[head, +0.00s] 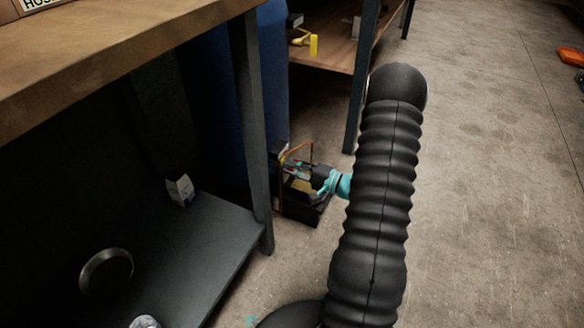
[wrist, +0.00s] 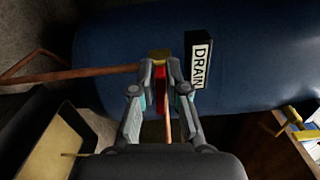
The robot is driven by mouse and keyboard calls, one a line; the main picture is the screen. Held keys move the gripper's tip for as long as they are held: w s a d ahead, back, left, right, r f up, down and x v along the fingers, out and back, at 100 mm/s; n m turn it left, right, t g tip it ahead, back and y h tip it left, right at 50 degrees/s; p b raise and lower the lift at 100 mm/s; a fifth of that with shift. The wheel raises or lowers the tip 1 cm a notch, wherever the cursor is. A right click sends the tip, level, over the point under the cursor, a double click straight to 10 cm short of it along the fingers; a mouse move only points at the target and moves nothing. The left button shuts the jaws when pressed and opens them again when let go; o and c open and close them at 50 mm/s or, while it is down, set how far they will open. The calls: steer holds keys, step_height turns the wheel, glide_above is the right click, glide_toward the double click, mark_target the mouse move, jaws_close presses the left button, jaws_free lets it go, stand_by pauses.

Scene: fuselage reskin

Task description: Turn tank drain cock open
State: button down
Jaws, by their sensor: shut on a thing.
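The blue tank (head: 272,85) stands behind the bench leg in the head view. It fills the upper part of the wrist view (wrist: 130,35), where a white DRAIN label (wrist: 200,66) on a dark plate is fixed to it. The drain cock shows as a brass body (wrist: 159,55) with a red handle (wrist: 160,82). My gripper (wrist: 160,70) is shut on the red handle, one finger on each side. In the head view my gripper (head: 296,168) is low beside the tank's base, and the cock is too small there to tell its angle.
A copper pipe (wrist: 70,74) runs left from the cock. A dark open box (head: 305,208) stands on the floor below. The bench leg (head: 252,130) and lower shelf (head: 215,240) are close on the left. A second shelf (head: 335,50) is behind.

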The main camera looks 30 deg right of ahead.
steer(key=shift+n, duration=0.5)
steer(key=c, duration=1.2)
jaws_free()
steer(key=shift+c, duration=0.2)
steer(key=shift+d, duration=0.1)
steer(key=v, duration=1.2)
